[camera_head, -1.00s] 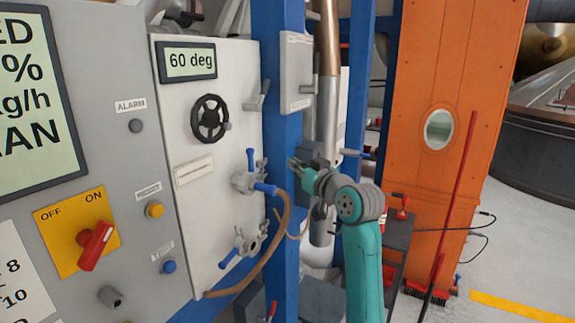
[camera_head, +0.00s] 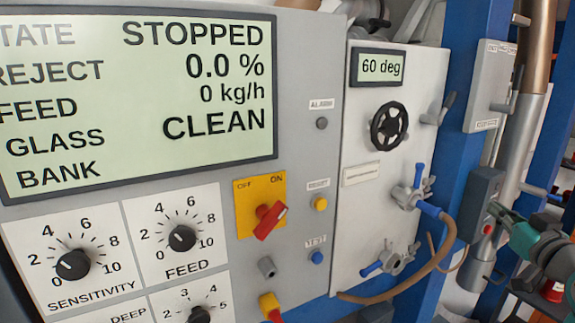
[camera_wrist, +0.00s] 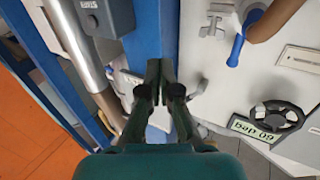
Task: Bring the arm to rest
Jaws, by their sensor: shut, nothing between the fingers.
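My gripper (camera_wrist: 159,72) shows in the wrist view with its two dark fingers together and nothing between them. It points at the blue post (camera_wrist: 150,30) beside the white panel. In the head view, part of my teal and grey arm shows at the right edge, in front of the blue post (camera_head: 462,170) and the pipe; the fingertips are hard to make out there.
A white panel (camera_head: 360,230) carries a black handwheel (camera_head: 389,125), blue-handled valves (camera_head: 415,190) and a brown hose (camera_head: 440,255). A grey box (camera_head: 483,195) sits on the post close to my arm. A control panel with a display (camera_head: 140,95) reading STOPPED stands at left.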

